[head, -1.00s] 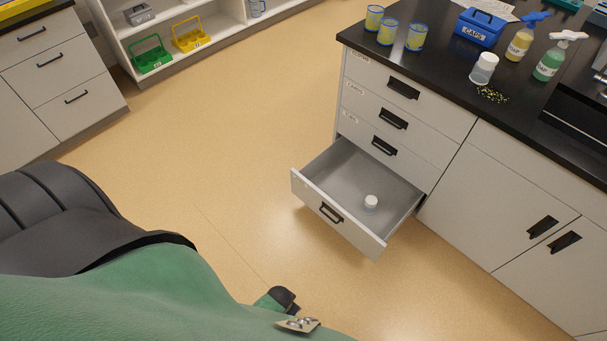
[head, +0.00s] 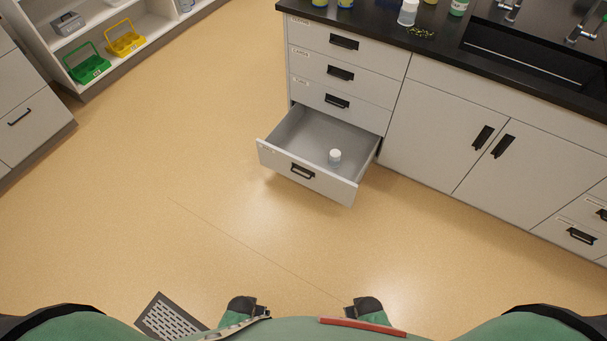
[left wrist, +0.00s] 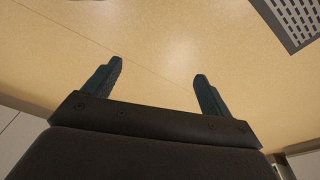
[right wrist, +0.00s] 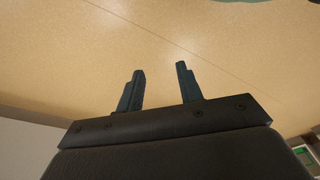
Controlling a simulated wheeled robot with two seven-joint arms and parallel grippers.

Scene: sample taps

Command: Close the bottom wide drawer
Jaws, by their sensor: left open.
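The bottom wide drawer (head: 277,161) of the white cabinet is pulled well out in the head view. Its front has a black handle (head: 303,171). A small white-capped bottle (head: 335,157) stands inside it. My left gripper (head: 265,311) is low in the head view, well apart from the drawer; the left wrist view (left wrist: 158,72) shows its fingers spread and empty over the floor. My right gripper (head: 350,310) is also low and apart from the drawer. In the right wrist view (right wrist: 160,70) its fingers are parted, with a narrower gap and nothing between them.
Three closed drawers (head: 340,72) are above the open one. Cupboard doors (head: 440,130) with black handles stand to its right, under a black countertop (head: 435,45). Shelves with green (head: 90,66) and yellow (head: 126,42) carriers are at upper left. The floor (head: 200,200) before the drawer is clear.

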